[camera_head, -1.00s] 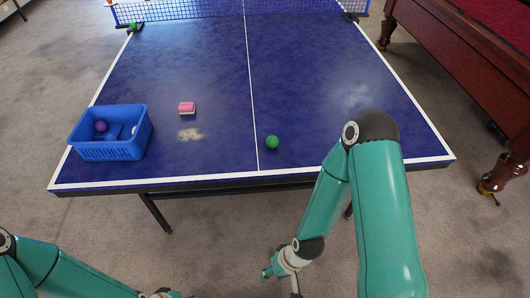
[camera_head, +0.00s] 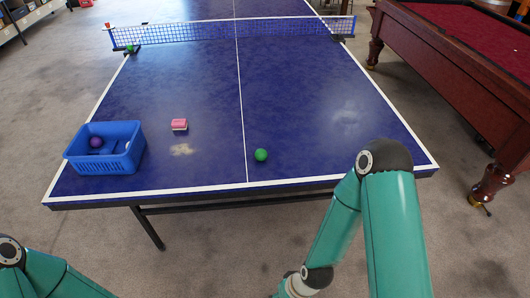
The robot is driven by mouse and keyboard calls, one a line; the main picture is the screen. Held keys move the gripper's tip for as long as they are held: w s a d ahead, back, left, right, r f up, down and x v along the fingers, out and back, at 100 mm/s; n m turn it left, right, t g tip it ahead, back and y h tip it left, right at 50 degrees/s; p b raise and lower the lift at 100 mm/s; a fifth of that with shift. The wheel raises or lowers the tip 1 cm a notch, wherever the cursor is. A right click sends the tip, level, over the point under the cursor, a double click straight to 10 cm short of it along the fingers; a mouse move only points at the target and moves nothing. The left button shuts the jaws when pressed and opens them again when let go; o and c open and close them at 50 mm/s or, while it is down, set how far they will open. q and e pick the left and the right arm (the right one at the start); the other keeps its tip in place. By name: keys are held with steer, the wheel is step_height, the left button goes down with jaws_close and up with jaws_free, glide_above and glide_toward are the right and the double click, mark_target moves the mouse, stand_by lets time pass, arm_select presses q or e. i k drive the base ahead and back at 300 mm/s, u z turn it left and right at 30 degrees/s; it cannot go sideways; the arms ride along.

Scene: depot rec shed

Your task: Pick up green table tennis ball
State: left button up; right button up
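A green table tennis ball (camera_head: 261,155) rests on the blue table (camera_head: 300,90), just right of the white centre line and close to the near edge. A second green ball (camera_head: 130,48) shows at the left end of the net. My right arm comes in at the lower right, below and in front of the near edge. Its gripper is cut off by the bottom of the picture. My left arm shows only in the lower left corner, and its gripper is out of view. Nothing touches the near green ball.
A blue basket (camera_head: 126,161) holding a purple ball (camera_head: 96,142) and something white stands at the table's near left corner. The net (camera_head: 200,31) crosses the far part. A pool table (camera_head: 470,75) stands at right.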

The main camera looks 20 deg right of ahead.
mark_target(261, 155)
steer(key=i, duration=0.85)
steer(key=u, duration=0.05)
